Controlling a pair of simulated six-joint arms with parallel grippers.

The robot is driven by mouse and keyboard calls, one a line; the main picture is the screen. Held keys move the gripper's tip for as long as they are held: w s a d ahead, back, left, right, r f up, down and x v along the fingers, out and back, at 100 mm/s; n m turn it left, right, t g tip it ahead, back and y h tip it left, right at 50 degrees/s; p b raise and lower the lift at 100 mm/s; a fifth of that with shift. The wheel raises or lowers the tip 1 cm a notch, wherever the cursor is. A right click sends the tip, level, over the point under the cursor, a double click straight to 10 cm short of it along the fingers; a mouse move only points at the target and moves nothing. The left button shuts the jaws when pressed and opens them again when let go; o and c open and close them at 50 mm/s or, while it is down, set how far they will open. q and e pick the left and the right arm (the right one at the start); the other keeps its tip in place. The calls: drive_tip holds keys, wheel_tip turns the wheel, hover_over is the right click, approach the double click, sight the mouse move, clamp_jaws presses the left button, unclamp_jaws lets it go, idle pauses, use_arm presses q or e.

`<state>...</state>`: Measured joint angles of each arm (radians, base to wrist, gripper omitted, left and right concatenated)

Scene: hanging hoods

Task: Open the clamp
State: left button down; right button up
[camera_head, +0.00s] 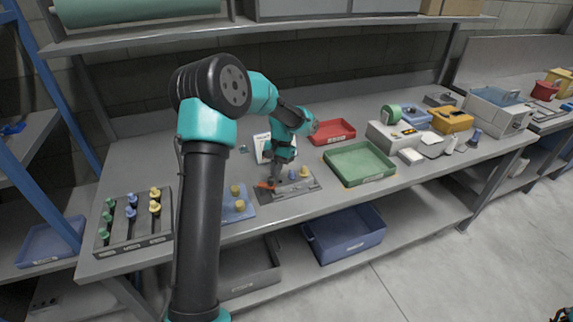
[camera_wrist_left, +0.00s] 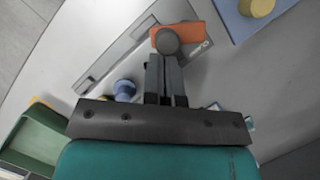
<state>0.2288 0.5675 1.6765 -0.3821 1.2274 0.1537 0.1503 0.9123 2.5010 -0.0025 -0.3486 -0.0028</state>
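The clamp shows in the left wrist view as an orange piece (camera_wrist_left: 187,40) with a round grey knob (camera_wrist_left: 167,42), on a grey fixture plate (camera_wrist_left: 110,58). In the head view the orange piece (camera_head: 265,185) lies at the left end of the plate (camera_head: 300,190) on the bench. My left gripper (camera_head: 272,182) points down over the clamp. Its fingers (camera_wrist_left: 166,62) are close together, with the knob right at their tips. Whether they touch it is unclear. A blue peg (camera_wrist_left: 124,88) stands on the plate near the fingers.
A green tray (camera_head: 372,180) and red tray (camera_head: 333,133) stand right. A peg rack (camera_head: 130,240) is at the bench's left end. A white card (camera_head: 262,147) stands behind the gripper.

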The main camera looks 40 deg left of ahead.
use_arm(q)
drive_tip(key=m, duration=0.1)
drive_tip(key=s+d+m+y, duration=0.1)
drive_tip(key=shift+m, duration=0.4)
drive_tip(key=m, duration=0.1)
drive_tip(key=s+m+y, duration=0.1)
drive_tip(key=shift+s+d+m, duration=0.1)
drive_tip(key=shift+d+m, duration=0.25)
drive_tip(key=shift+m, duration=0.05)
drive_tip(key=m, duration=0.1)
drive_tip(key=s+m+y, duration=0.1)
drive_tip(key=m, duration=0.1)
drive_tip(key=s+m+t, duration=0.1)
drive_tip(key=shift+d+m+y, duration=0.2)
drive_tip(key=shift+m+y, duration=0.1)
drive_tip(key=shift+f, duration=0.1)
drive_tip(key=shift+w+d, duration=0.3)
drive_tip(key=shift+w, duration=0.1)
drive_tip(key=w+d+f+v, duration=0.1)
drive_tip(key=w+v, duration=0.1)
drive_tip(key=v, duration=0.9)
drive_tip(key=shift+d+r, duration=0.2)
drive_tip(key=shift+r, duration=0.05)
drive_tip(key=shift+w, duration=0.1)
